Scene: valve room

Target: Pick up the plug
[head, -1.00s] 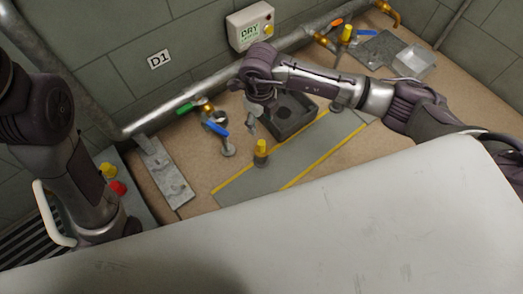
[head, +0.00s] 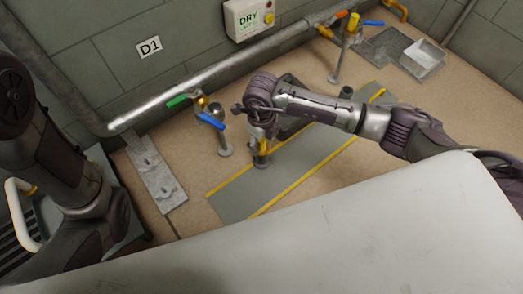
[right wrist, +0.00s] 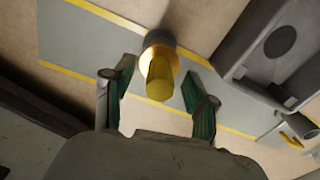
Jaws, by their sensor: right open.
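The plug (head: 264,160), with a yellow top and a grey base, stands on the grey mat (head: 232,185) in the head view, partly hidden by my right gripper. In the right wrist view the plug (right wrist: 161,75) shows its yellow shaft pointing towards the camera. My right gripper (head: 262,140) is just over it. In the right wrist view its green-padded fingers (right wrist: 158,85) are open, one on each side of the yellow end, with visible gaps. My left arm is at the left of the head view, but its gripper does not show.
A dark box (right wrist: 280,45) stands close beside the plug. Pipes with a green-handled valve (head: 177,100) and a blue-handled valve (head: 210,121) run behind. A dark cylinder (head: 347,92) stands farther right. The mat's front left part is clear.

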